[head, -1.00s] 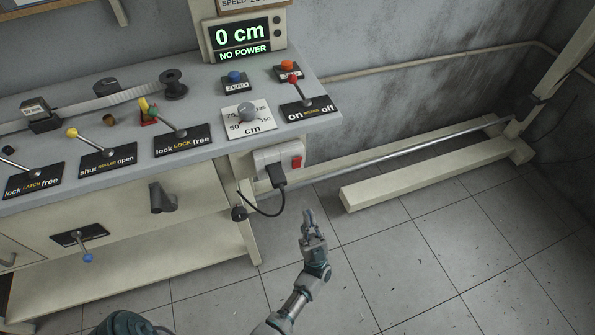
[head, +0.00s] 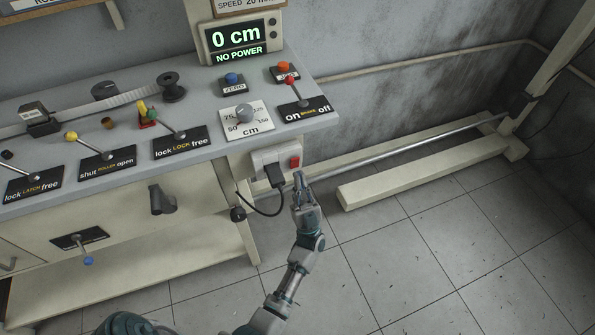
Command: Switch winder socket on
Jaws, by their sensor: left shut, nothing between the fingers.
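The winder socket (head: 264,160) is a pale box on the right end of the bench, below the worktop. Its red rocker switch (head: 294,161) is on the right side of its face, and a black plug (head: 275,174) with a cable sits in it at the left. My left gripper (head: 299,178) is shut and empty. Its fingertips point up, just below the red switch in the picture; I cannot tell whether they touch the socket. The display (head: 238,39) reads "0 cm" and "NO POWER". My right gripper is out of view.
The bench top (head: 215,112) carries labelled levers, a cm dial (head: 245,113), a blue button (head: 233,78) and an orange button (head: 284,67). The on/off lever (head: 292,84) stands above the socket. A cream floor beam (head: 420,172) lies to the right; the tiled floor is otherwise open.

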